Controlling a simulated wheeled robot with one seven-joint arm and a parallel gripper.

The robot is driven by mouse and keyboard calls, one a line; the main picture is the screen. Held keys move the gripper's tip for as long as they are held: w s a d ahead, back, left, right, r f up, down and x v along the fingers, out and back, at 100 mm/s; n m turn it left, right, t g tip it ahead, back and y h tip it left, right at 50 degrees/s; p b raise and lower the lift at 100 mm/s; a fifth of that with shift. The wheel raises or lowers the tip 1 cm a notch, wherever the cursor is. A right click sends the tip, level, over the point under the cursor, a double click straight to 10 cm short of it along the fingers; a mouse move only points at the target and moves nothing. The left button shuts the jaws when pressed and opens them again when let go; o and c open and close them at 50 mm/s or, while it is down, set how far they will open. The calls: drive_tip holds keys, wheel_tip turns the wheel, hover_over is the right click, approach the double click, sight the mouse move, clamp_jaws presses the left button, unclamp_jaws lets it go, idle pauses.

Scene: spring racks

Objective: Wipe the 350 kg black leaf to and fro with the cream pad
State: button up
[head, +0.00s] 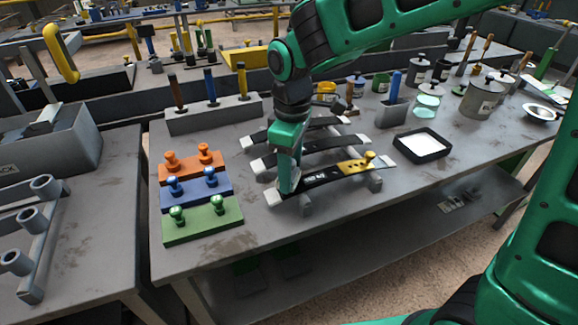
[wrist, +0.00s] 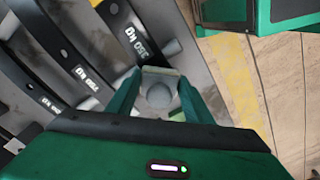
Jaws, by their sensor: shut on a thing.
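The 350 kg black leaf (head: 325,175) is the nearest of three curved black leaves lying side by side on the bench. Its white 350 KG marking shows in the wrist view (wrist: 128,42). My gripper (head: 287,188) points down at the leaf's left end. In the wrist view my gripper (wrist: 158,98) is shut around a round greyish knob, with pale edges of the cream pad (wrist: 160,71) showing beyond the fingers. The pad is at the end of the leaf; the fingers hide most of it, and I cannot tell whether it touches.
A yellow piece with a knob (head: 352,167) sits on the right part of the same leaf. Orange (head: 190,165), blue (head: 195,190) and green (head: 203,222) knobbed blocks stand close on the left. A black tray (head: 422,146) lies to the right. The bench front is clear.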

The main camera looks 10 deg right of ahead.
drive_tip(key=shift+f, duration=0.65)
idle(0.6)
